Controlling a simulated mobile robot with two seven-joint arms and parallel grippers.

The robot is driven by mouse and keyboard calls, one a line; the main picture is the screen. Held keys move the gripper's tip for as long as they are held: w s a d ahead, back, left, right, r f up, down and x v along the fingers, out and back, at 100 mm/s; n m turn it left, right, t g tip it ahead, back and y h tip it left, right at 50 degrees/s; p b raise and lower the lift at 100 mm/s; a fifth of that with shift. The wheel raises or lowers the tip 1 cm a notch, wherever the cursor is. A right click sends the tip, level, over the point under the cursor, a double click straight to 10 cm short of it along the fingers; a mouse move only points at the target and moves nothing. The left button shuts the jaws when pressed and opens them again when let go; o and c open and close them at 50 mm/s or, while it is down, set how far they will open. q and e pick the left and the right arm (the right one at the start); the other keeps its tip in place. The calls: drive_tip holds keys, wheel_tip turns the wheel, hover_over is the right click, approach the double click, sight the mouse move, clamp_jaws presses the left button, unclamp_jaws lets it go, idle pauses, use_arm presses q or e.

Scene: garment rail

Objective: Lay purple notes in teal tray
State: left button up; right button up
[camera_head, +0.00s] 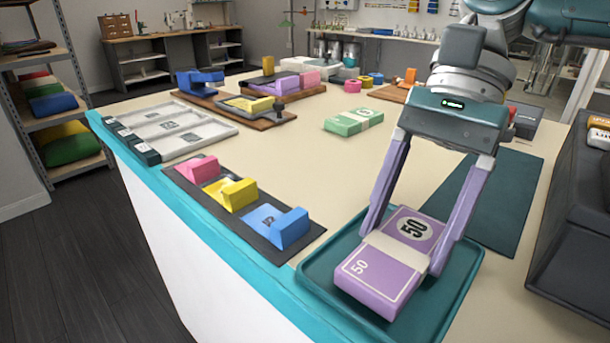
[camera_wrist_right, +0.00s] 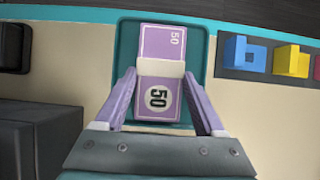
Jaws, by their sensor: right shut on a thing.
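The purple notes (camera_head: 398,255) are a banded bundle marked 50, inside the rim of the teal tray (camera_head: 318,277) at the table's front right. My right gripper (camera_head: 405,245) reaches down from above with one finger on each side of the bundle and is shut on it. In the right wrist view the purple notes (camera_wrist_right: 160,70) lie between the fingers over the teal tray (camera_wrist_right: 200,60). I cannot tell whether the bundle's underside touches the tray floor. My left gripper is not in view.
A dark mat (camera_head: 285,247) with pink, yellow and blue holders lies left of the tray. A green note bundle (camera_head: 353,121) lies farther back. A dark case (camera_head: 575,220) stands at the right. A pale sorting tray (camera_head: 170,130) is at the left.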

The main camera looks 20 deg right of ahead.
drive_tip(key=o, duration=1.3)
drive_tip(key=shift+o, duration=0.2)
drive_tip(key=shift+r+p, duration=1.5)
drive_tip(key=shift+r, duration=1.05)
wheel_tip(320, 180, up, 5)
drive_tip(key=p, duration=0.3)
drive_tip(key=shift+a, duration=0.1)
